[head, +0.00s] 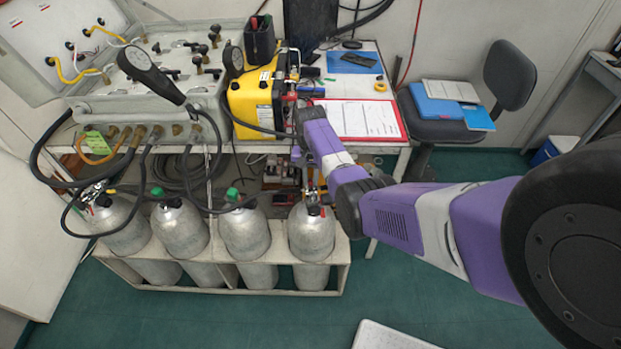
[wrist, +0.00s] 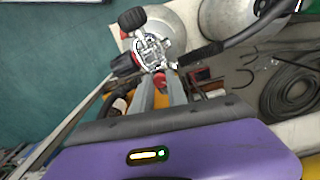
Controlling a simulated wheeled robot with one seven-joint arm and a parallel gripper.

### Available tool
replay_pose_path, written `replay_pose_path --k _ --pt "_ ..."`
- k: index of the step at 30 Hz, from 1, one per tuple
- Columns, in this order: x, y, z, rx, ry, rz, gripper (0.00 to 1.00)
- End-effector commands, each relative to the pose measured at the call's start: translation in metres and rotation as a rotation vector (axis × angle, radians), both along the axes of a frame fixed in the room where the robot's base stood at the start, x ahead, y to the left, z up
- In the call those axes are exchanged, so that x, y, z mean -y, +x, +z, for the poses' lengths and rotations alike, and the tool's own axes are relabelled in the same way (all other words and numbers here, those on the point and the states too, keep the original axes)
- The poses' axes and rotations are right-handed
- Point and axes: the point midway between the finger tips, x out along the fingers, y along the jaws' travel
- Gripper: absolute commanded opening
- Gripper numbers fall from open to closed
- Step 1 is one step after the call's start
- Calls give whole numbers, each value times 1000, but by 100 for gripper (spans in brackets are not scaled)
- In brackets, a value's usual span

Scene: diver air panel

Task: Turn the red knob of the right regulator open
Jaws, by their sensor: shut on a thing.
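The right regulator is a chrome fitting (wrist: 150,46) with black round parts on top of the rightmost grey cylinder (head: 312,235). In the wrist view, a small patch of the red knob (wrist: 159,77) shows between my fingertips. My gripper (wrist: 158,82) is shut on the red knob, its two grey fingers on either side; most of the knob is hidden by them. In the head view, my gripper (head: 311,188) reaches down to the top of that cylinder, and the regulator is too small and covered there to make out the knob.
Several cylinders stand in a white rack (head: 340,270); the leftmost carries another regulator (head: 93,190). Black hoses hang in front of the panel (head: 185,95). A table with a yellow case (head: 250,105) and a red clipboard (head: 362,120) stands behind. The green floor in front is mostly clear.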

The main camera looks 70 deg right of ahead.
Motion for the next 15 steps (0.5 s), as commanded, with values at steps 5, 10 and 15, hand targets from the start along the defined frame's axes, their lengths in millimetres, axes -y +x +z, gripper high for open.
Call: replay_pose_path --k 5,10,15 --pt "1 1 1 2 -1 165 0" --pt "1 0 1 2 -1 327 0" --pt "1 0 1 2 -2 487 0"
